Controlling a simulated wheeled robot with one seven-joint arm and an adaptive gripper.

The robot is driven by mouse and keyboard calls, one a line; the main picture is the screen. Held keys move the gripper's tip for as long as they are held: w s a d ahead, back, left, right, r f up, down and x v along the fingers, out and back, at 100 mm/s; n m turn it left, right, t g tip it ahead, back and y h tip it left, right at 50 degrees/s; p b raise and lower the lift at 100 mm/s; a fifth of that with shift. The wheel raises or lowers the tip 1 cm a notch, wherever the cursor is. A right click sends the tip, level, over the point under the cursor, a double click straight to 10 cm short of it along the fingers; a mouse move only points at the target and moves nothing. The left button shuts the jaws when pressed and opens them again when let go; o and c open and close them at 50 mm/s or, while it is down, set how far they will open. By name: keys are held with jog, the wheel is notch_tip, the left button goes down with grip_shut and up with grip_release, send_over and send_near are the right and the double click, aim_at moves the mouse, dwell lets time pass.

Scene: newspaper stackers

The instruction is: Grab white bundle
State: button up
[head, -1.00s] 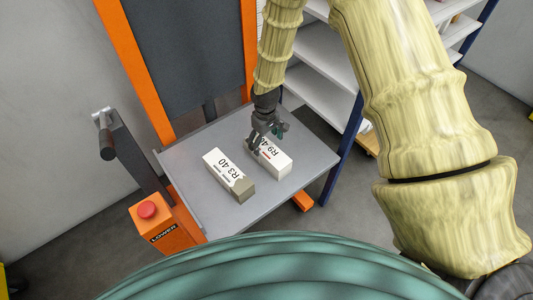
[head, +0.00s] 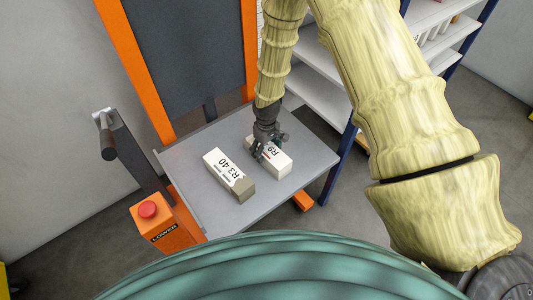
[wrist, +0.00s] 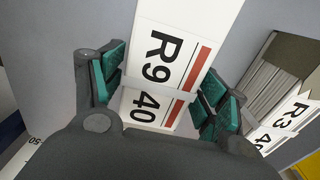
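A white bundle (head: 271,160) labelled R9 40 lies on the grey platform (head: 195,144) of the orange lift. My gripper (head: 264,154) is at its far-left part in the head view and hides some of its label. In the wrist view the bundle (wrist: 170,45) lies between the green-padded fingers of my gripper (wrist: 160,88), one on each side. The fingers look spread around it. The pads are close to its sides, but I cannot tell whether they touch. A second bundle (head: 228,174), labelled R3 40 with a grey-brown end, lies to its left.
The R3 bundle also shows at the right of the wrist view (wrist: 275,85), a short gap from the right finger. An orange post with a red button (head: 147,209) and a handle (head: 107,140) stand left of the platform. White shelves (head: 318,93) stand behind at right.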

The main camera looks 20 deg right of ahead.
jog(key=c, duration=1.3)
grip_shut()
jog(key=shift+r, duration=0.15)
